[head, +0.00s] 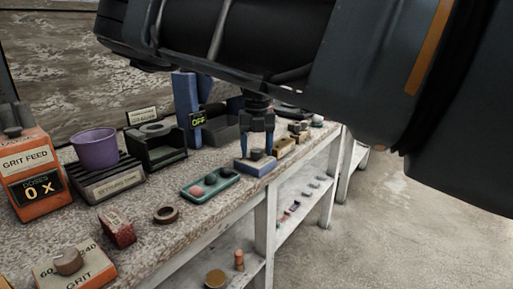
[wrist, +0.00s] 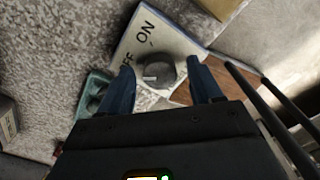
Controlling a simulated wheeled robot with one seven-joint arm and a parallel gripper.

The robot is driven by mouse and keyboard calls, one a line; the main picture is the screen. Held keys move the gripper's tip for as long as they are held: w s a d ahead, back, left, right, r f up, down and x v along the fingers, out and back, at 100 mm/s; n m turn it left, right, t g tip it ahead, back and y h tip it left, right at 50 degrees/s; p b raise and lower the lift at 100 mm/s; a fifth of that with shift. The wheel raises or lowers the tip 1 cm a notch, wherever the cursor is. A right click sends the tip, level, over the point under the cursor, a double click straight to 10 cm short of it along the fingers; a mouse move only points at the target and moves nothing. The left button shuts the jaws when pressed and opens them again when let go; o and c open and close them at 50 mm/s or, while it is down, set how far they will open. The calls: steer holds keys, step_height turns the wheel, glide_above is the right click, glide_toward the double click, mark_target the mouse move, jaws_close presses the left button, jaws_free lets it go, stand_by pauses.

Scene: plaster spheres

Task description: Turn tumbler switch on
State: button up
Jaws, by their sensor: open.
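The tumbler switch is a blue box (head: 256,166) near the front edge of the bench, with a dark round knob (head: 257,154) on its pale top. In the wrist view the knob (wrist: 157,70) sits beside the words ON and OFF, the latter partly hidden; a pale mark shows on its lower left side. A blue post (head: 187,100) behind has a display (head: 198,119) reading OFF. My gripper (head: 256,150) points down over the switch, open. In the wrist view its blue fingers (wrist: 160,78) are on either side of the knob; contact cannot be told.
A teal tray (head: 210,184) with round pieces lies left of the switch, and small blocks (head: 285,146) stand to its right. A purple cup (head: 96,149), an orange grit feed box (head: 32,170) and a brown ring (head: 166,214) are farther left. My arm covers the upper right.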

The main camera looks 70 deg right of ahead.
steer(key=c, duration=1)
steer(key=shift+c, duration=0.2)
